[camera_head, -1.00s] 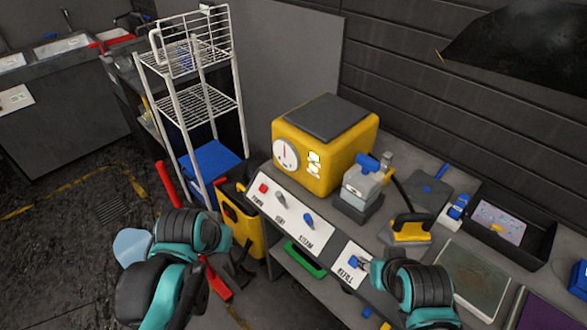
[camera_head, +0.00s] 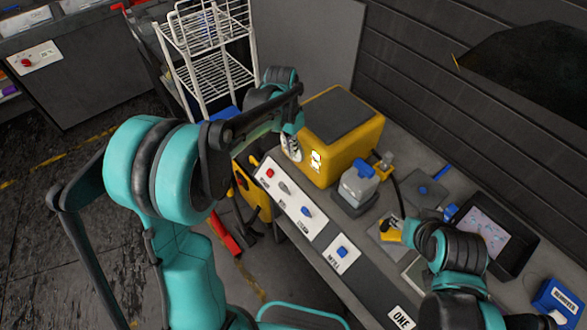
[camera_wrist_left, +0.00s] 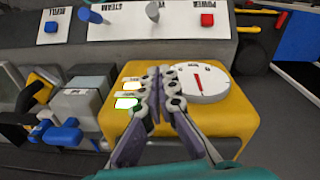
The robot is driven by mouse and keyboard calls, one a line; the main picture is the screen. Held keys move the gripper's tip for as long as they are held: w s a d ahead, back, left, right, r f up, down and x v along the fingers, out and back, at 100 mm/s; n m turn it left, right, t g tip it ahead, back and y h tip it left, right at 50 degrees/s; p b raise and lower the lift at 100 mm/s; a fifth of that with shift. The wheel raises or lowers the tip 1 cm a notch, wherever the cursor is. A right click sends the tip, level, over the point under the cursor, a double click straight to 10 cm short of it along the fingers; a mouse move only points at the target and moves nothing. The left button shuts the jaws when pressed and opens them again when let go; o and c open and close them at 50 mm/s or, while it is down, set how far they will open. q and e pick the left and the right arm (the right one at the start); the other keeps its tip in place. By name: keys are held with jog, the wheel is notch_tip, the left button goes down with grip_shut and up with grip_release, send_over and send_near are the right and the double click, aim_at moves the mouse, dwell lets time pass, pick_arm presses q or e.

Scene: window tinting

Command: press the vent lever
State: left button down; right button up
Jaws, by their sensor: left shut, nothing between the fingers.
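The vent lever is the small grey lever (camera_head: 285,188) on the white control strip (camera_head: 318,226), between the red power switch (camera_head: 269,173) and the blue steam lever (camera_head: 307,211). In the left wrist view the grey lever (camera_wrist_left: 152,11) stands at the top, beyond the gauge. My left gripper (camera_head: 291,153) is beside the yellow machine's dial, apart from the lever. In the left wrist view my left gripper (camera_wrist_left: 160,71) is shut and empty, over the yellow box (camera_wrist_left: 225,118) and beside the dial (camera_wrist_left: 203,80). My right gripper (camera_head: 402,232) is near the yellow-handled tool, its fingers unclear.
The yellow machine (camera_head: 345,130) stands behind the strip. A grey bottle unit (camera_head: 358,187) is to its right. A blue button (camera_head: 342,252) sits on the refill plate. A black tray (camera_head: 518,251) and a white wire rack (camera_head: 205,45) flank the bench area.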

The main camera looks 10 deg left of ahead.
aim_at(284, 190)
dwell(0.3)
pick_arm(q)
jog(key=f, duration=0.3)
jog(key=f+b, duration=0.1)
jog(key=f, duration=0.2)
jog(key=d+f+b, duration=0.1)
jog(key=f, duration=0.2)
jog(key=shift+w+f, duration=0.15)
jog(key=shift+f, duration=0.25)
jog(key=s, duration=0.1)
jog(key=s+a+f, duration=0.1)
jog(key=s, duration=0.1)
jog(key=shift+s+a+f, duration=0.2)
jog(key=shift+s+a, duration=0.05)
jog(key=shift+a, duration=0.15)
jog(key=shift+s+a+b, duration=0.1)
jog(key=shift+b, duration=0.2)
